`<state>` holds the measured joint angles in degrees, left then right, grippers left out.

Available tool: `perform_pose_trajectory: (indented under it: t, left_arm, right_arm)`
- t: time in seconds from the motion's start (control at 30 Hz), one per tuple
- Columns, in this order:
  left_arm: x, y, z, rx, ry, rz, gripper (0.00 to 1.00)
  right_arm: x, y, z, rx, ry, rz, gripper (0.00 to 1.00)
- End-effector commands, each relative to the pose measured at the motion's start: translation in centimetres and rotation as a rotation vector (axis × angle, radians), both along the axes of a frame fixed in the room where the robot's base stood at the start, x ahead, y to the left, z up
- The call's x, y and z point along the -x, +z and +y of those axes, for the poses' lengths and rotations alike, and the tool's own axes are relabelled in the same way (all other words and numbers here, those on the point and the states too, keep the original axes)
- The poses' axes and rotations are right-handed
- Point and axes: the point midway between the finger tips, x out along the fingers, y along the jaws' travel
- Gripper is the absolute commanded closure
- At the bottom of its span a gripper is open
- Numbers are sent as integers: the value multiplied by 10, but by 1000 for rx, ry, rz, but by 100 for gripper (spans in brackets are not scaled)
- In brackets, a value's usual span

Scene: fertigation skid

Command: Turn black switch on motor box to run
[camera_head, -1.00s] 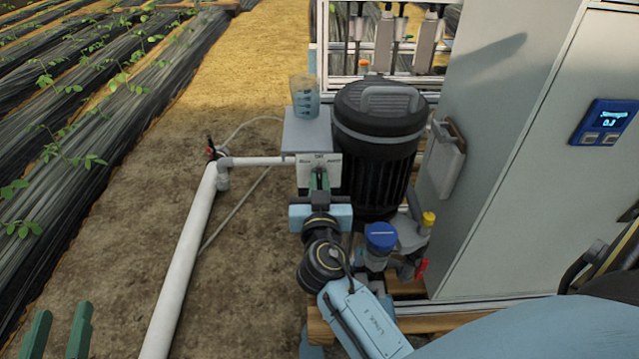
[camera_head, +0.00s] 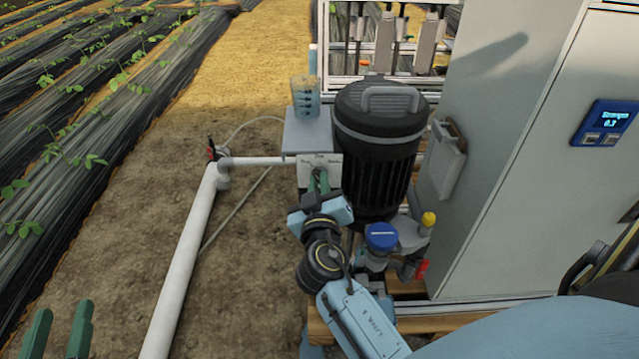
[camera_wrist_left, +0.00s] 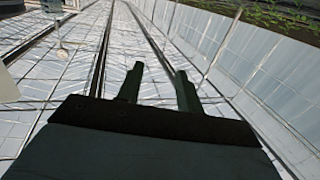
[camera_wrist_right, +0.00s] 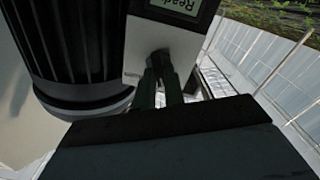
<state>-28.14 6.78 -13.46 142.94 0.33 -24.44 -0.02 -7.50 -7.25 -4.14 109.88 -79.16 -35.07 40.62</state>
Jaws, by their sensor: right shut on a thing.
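The motor box (camera_head: 306,172) is a pale grey box with a labelled white front, left of the black motor. My right gripper (camera_head: 318,182) is at its front, shut on the switch, which the green fingers mostly hide. The right wrist view shows the fingers (camera_wrist_right: 161,80) closed together against the white box face (camera_wrist_right: 160,40), under a label reading "Ready". The switch's pointing direction cannot be made out. My left gripper (camera_head: 60,335) is at the bottom left, over the ground, its fingers apart and empty; the left wrist view shows them too (camera_wrist_left: 158,88).
The black motor (camera_head: 375,145) stands right of the box. A measuring cup (camera_head: 305,97) is on top of it. A white pipe (camera_head: 185,265) runs along the left. A blue-capped valve (camera_head: 381,238) sits below the motor. A grey cabinet (camera_head: 530,150) stands at the right.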

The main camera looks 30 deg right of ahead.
Motion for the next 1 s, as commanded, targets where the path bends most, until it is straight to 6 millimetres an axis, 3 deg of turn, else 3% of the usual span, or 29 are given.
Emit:
perform_pose_trajectory:
  t: [0.4,1.0]
  left_arm:
    - [0,-17,7,-37,14,110,64]
    - [5,-30,8,-49,15,166,64]
  right_arm:
    - [-1,0,1,224,0,137,100]
    - [-1,-1,1,286,0,174,100]
